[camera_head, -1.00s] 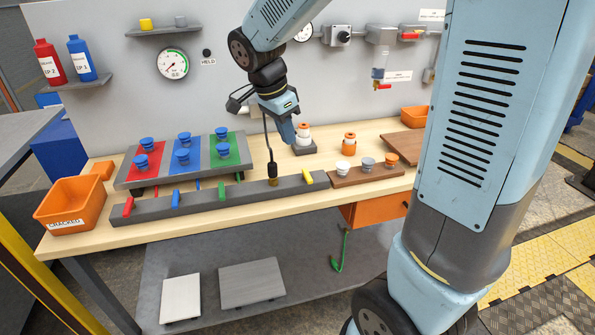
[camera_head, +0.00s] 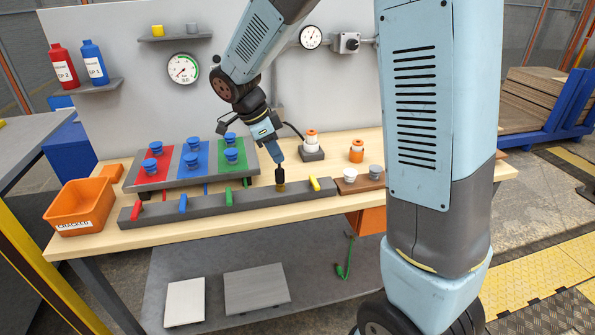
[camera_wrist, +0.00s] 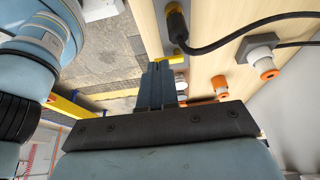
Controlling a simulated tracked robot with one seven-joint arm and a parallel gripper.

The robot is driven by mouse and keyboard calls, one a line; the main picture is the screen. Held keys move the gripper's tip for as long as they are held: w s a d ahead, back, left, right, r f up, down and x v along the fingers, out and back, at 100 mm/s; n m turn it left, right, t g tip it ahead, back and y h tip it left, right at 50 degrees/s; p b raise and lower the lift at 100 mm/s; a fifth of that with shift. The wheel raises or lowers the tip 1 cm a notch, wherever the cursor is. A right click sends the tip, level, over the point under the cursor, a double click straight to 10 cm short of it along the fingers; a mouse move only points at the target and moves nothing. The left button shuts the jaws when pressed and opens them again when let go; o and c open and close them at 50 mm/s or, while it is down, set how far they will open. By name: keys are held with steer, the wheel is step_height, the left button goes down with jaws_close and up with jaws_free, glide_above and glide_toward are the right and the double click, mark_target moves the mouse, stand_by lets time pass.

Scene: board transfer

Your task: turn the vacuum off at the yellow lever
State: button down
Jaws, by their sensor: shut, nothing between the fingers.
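The yellow lever (camera_head: 314,184) stands at the right end of the grey bar (camera_head: 250,196) on the bench's front. In the wrist view the yellow lever (camera_wrist: 172,59) shows just past my fingertips; I cannot tell whether they touch. My gripper (camera_head: 276,160) points down over the bar, left of the lever and close behind the black plug (camera_head: 280,176) in the picture. In the wrist view my gripper (camera_wrist: 160,68) has its fingers together and empty. The plug (camera_wrist: 177,24) also shows there, with a black cable running right.
Red (camera_head: 136,210), blue (camera_head: 183,204) and green (camera_head: 229,197) levers stand farther left on the bar. Behind them is a red, blue and green board (camera_head: 150,186) with blue cups. A white-and-orange piece (camera_head: 312,144) stands behind the yellow lever. An orange bin (camera_head: 79,207) is at left.

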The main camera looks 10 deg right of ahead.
mark_target(314, 182)
steer(key=x, duration=0.9)
steer(key=shift+f, duration=0.15)
steer(key=d, duration=0.3)
steer(key=shift+f, duration=0.25)
steer(key=shift+d, duration=0.6)
